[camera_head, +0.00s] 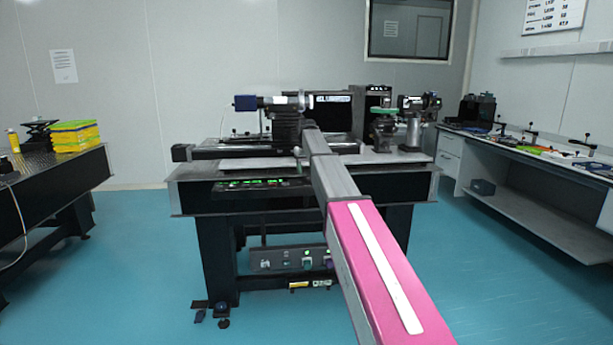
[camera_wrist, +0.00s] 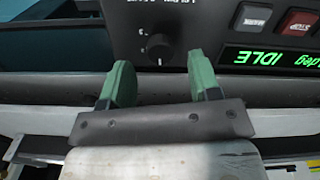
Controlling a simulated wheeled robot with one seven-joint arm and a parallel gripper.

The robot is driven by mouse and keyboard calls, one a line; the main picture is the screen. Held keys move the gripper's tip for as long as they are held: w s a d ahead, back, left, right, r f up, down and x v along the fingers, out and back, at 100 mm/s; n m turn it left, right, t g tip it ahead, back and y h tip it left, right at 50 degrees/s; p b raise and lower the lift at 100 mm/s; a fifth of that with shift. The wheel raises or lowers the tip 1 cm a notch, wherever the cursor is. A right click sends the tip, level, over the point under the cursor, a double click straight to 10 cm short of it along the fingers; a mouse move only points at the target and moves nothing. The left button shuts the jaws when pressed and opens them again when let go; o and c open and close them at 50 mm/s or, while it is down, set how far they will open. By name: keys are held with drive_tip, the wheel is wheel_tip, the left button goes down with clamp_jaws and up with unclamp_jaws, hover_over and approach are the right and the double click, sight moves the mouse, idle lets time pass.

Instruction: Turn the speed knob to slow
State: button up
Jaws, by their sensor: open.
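The speed knob (camera_wrist: 160,47) is a round black dial on a dark panel in the wrist view, with a light pointer line toward the bottom of the picture. Small white marks curve around its left side; they are too small to read. The panel lettering appears upside down. My gripper (camera_wrist: 160,60) is open, its two green fingers apart to the left and right of the knob. No contact with the knob shows. In the head view, the control panel (camera_head: 262,186) with green displays sits under the front of the middle table; the knob cannot be made out there.
A grey button (camera_wrist: 254,18), a red STOP button (camera_wrist: 299,22) and a green display reading IDLE (camera_wrist: 276,59) lie right of the knob. The middle optical table (camera_head: 192,172) carries several instruments. Side tables stand left and right, with open blue floor between.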

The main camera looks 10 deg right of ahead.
sight(306, 176)
wheel_tip(306, 176, up, 8)
drive_tip(key=shift+f, duration=0.15)
idle(0.4)
